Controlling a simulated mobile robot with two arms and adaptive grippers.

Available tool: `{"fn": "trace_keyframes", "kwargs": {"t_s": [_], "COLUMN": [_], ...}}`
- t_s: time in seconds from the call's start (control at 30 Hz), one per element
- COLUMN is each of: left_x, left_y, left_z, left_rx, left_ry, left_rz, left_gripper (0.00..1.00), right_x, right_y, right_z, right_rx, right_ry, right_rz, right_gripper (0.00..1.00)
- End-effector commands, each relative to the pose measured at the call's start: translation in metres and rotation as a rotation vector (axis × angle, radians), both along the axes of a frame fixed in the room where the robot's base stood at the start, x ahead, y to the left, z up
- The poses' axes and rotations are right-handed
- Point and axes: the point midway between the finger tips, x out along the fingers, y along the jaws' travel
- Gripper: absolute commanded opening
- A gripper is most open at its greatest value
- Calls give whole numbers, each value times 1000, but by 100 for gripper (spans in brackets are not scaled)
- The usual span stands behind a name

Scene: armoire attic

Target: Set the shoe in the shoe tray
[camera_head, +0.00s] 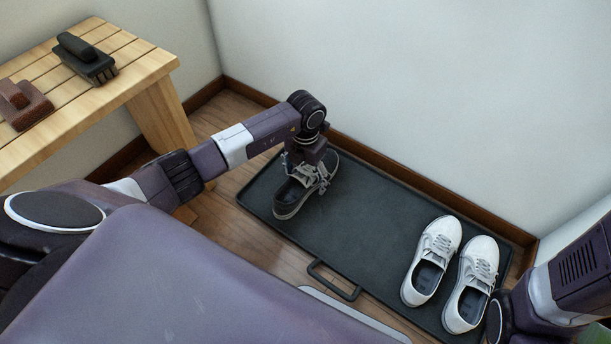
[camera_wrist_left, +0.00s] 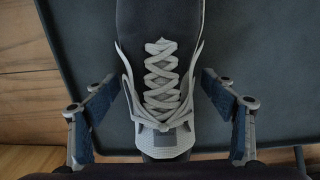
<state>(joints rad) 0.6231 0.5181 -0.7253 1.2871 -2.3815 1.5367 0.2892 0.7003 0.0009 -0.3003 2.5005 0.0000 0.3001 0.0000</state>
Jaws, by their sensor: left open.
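A dark shoe (camera_head: 287,204) with grey laces rests on the black shoe tray (camera_head: 360,208), at its left end. My left gripper (camera_head: 308,178) is above this shoe with its fingers pointing down. In the left wrist view the open fingers (camera_wrist_left: 160,82) stand one on each side of the shoe's laced part (camera_wrist_left: 162,100), with a gap on both sides. The tray (camera_wrist_left: 285,70) lies under the shoe there. My right arm shows at the lower right of the head view, but its gripper is not visible.
A pair of white shoes, one left (camera_head: 431,262) and one right (camera_head: 470,284), sits at the tray's right end. The tray's middle is bare. A wooden bench (camera_head: 110,104) holding two brushes stands at left. Walls border the tray's far side.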

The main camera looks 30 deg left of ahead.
Motion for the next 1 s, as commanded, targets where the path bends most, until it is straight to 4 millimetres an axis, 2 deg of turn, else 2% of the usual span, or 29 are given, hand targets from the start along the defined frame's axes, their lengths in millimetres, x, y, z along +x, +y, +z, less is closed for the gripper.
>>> {"fn": "trace_keyframes", "kwargs": {"t_s": [0.13, 0.23, 0.6, 0.7, 0.8, 1.0], "left_x": [0, 0, 1, 0, 0, 0], "left_y": [0, 1, 1, 0, 0, 0], "left_z": [7, 20, 92, 106, 117, 125], "left_rx": [0, 1, 2, 1, 1, 1], "left_ry": [0, -1, -1, -1, 0, 1], "left_rz": [0, 0, 0, -1, 0, 0], "left_gripper": [77, 77, 77, 77, 77, 77], "right_x": [0, 0, 0, 0, 13, 17], "right_y": [0, 0, 0, 0, -1, -1], "right_z": [4, 13, 61, 70, 66, 67], "right_rx": [0, 0, 0, 1, 5, 4], "right_ry": [0, 1, 1, -2, 32, 41], "right_rz": [0, 0, 0, 1, 3, 3], "right_gripper": [40, 40, 40, 40, 40, 40]}}
